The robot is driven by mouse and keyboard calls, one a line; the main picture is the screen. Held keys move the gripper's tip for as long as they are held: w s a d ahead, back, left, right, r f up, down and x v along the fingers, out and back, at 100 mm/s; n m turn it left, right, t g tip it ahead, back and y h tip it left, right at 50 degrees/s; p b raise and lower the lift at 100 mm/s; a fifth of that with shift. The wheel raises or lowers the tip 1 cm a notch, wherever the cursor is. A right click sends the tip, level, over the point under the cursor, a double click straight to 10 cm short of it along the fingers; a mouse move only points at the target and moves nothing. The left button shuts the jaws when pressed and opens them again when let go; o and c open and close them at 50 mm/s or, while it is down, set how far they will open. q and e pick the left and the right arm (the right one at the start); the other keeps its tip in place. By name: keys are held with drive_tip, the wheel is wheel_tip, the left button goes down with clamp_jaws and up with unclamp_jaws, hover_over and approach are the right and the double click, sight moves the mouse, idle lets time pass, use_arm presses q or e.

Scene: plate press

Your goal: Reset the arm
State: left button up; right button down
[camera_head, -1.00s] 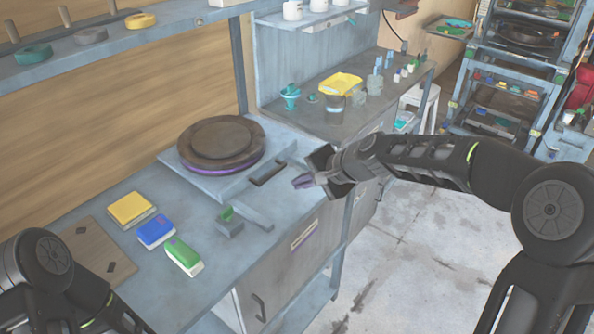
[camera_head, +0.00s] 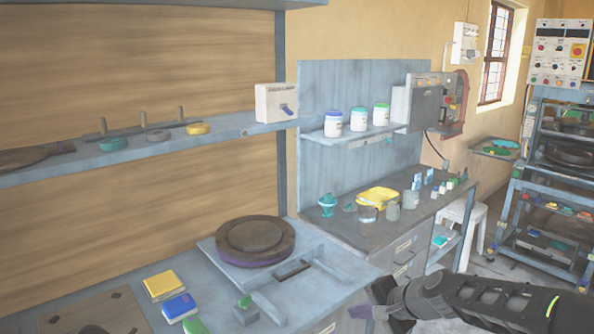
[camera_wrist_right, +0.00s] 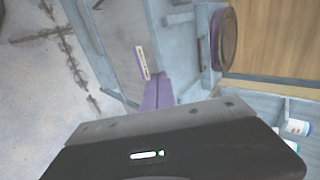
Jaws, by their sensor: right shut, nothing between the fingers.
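My right gripper (camera_head: 364,312) is at the lower right of the head view, in front of the workbench edge. Its purple fingers (camera_wrist_right: 157,92) are together and empty in the right wrist view. The round dark plate press (camera_head: 255,236) with a purple lower rim sits on a grey base on the bench, left of the gripper and apart from it. Its edge also shows in the right wrist view (camera_wrist_right: 228,38). My left gripper is outside the views.
The workbench (camera_head: 345,262) holds a yellow block (camera_head: 163,286), a blue block (camera_head: 180,307) and a green block (camera_head: 194,325). A second counter has a yellow tray (camera_head: 378,197) and cups. A white stool (camera_head: 468,222) and a rack stand on the right. Floor before the bench looks clear.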

drive_tip(key=s+f+n+g+h, duration=0.15)
drive_tip(key=s+f, duration=0.35)
drive_tip(key=f, duration=0.5)
drive_tip(key=s+f+n+t+h, duration=0.1)
drive_tip(key=s+f+n, duration=0.25)
drive_tip(key=f, duration=0.65)
drive_tip(key=s+a+f+n+g, duration=0.1)
drive_tip(key=s+a+f+g, duration=0.1)
drive_tip(key=s+f, duration=0.3)
drive_tip(key=s+a+f+n+g, duration=0.1)
drive_tip(key=s+f, duration=0.4)
drive_tip(key=s, duration=0.7)
drive_tip(key=s+a+f+n+g, duration=0.1)
drive_tip(key=s+a+f+g, duration=0.2)
drive_tip(key=s, duration=0.6)
wheel_tip(320, 180, down, 3)
drive_tip(key=shift+s+r+y, duration=0.2)
drive_tip(key=shift+s+y, duration=0.15)
